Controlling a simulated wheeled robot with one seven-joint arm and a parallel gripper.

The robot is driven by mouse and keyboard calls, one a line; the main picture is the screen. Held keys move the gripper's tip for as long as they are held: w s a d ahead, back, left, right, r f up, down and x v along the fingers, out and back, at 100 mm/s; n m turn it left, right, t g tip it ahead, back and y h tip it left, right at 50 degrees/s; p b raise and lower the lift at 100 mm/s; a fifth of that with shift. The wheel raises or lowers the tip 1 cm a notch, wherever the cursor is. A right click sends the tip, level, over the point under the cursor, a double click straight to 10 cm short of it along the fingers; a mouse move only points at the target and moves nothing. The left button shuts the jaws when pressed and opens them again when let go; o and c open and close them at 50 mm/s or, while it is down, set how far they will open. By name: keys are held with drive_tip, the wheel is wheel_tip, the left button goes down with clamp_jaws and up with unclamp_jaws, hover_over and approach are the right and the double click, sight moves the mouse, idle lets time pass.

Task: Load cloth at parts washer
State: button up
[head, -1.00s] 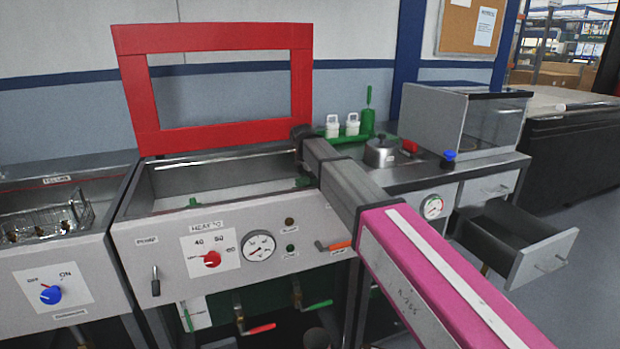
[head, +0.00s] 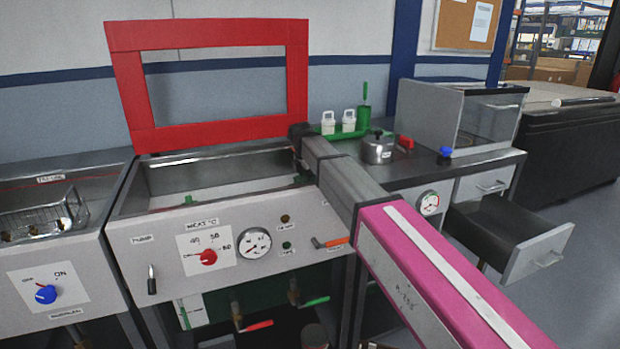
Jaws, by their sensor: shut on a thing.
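The parts washer is an open steel tank with a grey front panel (head: 140,268). Its red frame-shaped lid (head: 128,95) stands raised at the back. My arm reaches in from the lower right, and its dark far end is over the right side of the tank. The fingers of my gripper are hidden behind the arm, and I see no cloth. The panel has a red heat knob (head: 208,257), a round gauge (head: 254,243) and a pump lever (head: 152,279).
A neighbouring tank with a wire basket (head: 45,218) and blue knob (head: 46,294) is at left. At right, a bench holds white bottles (head: 348,121), a steel pot (head: 377,148) and a clear-sided box (head: 488,125). An open drawer (head: 538,252) juts out below.

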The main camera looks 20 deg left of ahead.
sight(305, 177)
drive_tip(key=shift+s+a+f, duration=0.35)
drive_tip(key=shift+s+f, duration=0.25)
drive_tip(key=shift+s, duration=0.05)
drive_tip(key=shift+a+r, duration=0.1)
drive_tip(key=shift+r, duration=0.6)
drive_tip(key=shift+a+r, duration=0.25)
drive_tip(key=shift+r, duration=0.4)
drive_tip(key=shift+w+d+r, duration=0.1)
drive_tip(key=shift+w+r, duration=0.05)
drive_tip(key=shift+r, duration=0.95)
drive_tip(key=shift+w+d+r, duration=0.1)
drive_tip(key=shift+w+r, duration=0.05)
drive_tip(key=shift+r, duration=0.9)
drive_tip(key=shift+a, duration=0.1)
